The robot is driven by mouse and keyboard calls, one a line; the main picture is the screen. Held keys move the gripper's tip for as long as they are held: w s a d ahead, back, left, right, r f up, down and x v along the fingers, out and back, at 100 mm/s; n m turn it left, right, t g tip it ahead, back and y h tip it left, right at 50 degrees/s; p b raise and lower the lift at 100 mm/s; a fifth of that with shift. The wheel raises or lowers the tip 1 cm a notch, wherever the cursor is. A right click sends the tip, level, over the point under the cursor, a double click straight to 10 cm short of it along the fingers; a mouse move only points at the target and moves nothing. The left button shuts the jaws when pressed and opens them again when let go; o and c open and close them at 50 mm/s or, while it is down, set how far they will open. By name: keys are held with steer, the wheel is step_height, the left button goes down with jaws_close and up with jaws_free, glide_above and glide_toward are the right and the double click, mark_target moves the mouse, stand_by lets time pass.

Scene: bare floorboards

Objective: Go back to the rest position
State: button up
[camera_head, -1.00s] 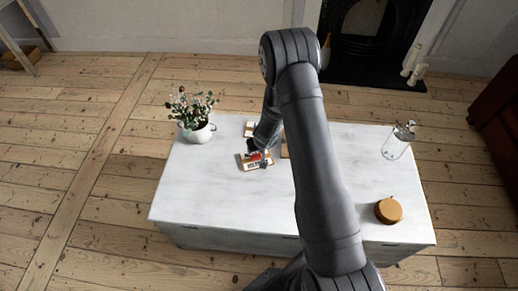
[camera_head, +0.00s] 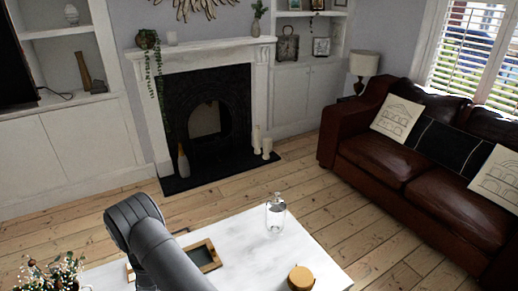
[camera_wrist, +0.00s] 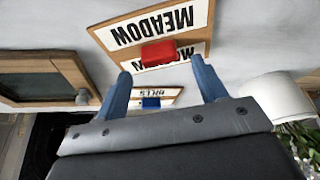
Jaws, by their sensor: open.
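My gripper (camera_wrist: 160,66) is open in the wrist view, its two blue-grey fingers apart with nothing held between them. Just beyond the fingertips a red block (camera_wrist: 158,52) rests at a wood-edged sign reading MEADOW (camera_wrist: 150,27), which appears upside down. A blue block (camera_wrist: 151,102) shows between the fingers on a second, smaller sign (camera_wrist: 170,94), partly hidden by my gripper. In the head view my arm reaches over the white table (camera_head: 240,228), and the gripper itself is out of sight there.
A wood-framed tray (camera_head: 208,268) lies on the table near my arm. A glass jar (camera_head: 275,212) and a round wooden-topped pot (camera_head: 300,279) stand to the right. A plant (camera_head: 55,272) is at the lower left; its white pot (camera_wrist: 280,97) is near the gripper.

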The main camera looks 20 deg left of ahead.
steer(key=shift+x, duration=1.5)
steer(key=shift+r, duration=0.1)
